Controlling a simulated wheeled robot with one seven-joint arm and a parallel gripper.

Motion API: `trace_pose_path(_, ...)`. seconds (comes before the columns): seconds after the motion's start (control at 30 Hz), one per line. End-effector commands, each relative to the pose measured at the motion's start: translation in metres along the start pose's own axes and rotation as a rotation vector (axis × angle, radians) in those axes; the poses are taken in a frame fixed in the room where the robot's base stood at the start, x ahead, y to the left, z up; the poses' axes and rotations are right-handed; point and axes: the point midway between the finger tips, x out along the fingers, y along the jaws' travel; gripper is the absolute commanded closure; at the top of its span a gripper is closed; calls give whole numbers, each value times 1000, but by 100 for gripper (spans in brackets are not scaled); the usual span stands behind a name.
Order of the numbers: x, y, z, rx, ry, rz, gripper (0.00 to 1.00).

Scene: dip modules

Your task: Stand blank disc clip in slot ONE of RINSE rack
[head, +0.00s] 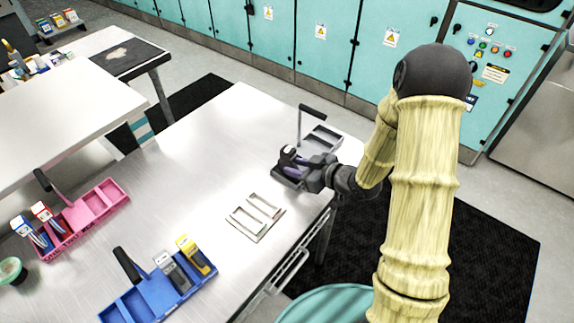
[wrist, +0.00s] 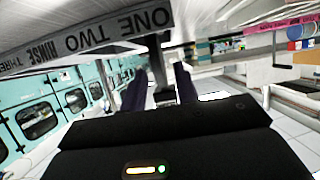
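The grey RINSE rack (head: 323,139) with an upright dark handle stands near the far right corner of the table. Its lettered edge (wrist: 90,40), reading ONE, TWO, THREE and RINSE upside down, crosses the top of the wrist view. My gripper (head: 290,161) is at the near end of this rack. I cannot make out the blank disc clip with certainty, and the near slot is hidden by my gripper.
A pink rack (head: 84,214) with blue and red clips stands at left. A blue rack (head: 150,296) at the front holds a grey clip (head: 170,268) and a yellow clip (head: 196,254). A pale two-bay tray (head: 240,222) lies mid-right. The table's middle is clear.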

Motion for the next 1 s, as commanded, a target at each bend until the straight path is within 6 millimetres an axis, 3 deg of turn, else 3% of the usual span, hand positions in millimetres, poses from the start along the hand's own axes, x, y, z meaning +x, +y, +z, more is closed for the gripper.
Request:
trace_pose_path(0.2, -44, 0, 0, -1, 1, 4, 70)
trace_pose_path(0.4, -67, 0, 0, 0, 0, 1, 70)
trace_pose_path(1.0, -70, 0, 0, 0, 0, 0, 70)
